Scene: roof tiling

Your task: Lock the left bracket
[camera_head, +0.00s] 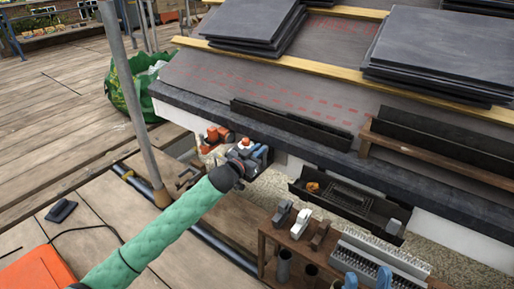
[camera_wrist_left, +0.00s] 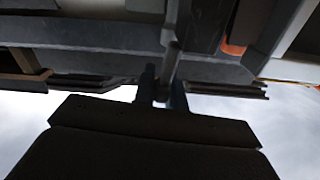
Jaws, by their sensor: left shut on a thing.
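My left gripper (camera_head: 250,153) is at the roof's lower edge, at the end of my green-sleeved arm. It is shut on a grey bar-like part, which rises from between the dark fingers (camera_wrist_left: 162,90) in the left wrist view. This part (camera_wrist_left: 172,35) looks like the left bracket's lever, but I cannot tell its full shape or whether it is locked. An orange and white fitting (camera_head: 213,138) sits beside the gripper under the eave, partly hidden by it. My right gripper is not in view.
Dark slates are stacked on the roof (camera_head: 440,50). A dark gutter-like tray (camera_head: 350,203) runs below the eave at right. A rack of tools (camera_head: 300,225) stands in front. A metal pole (camera_head: 130,85) rises left of my arm. Wooden decking is at left.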

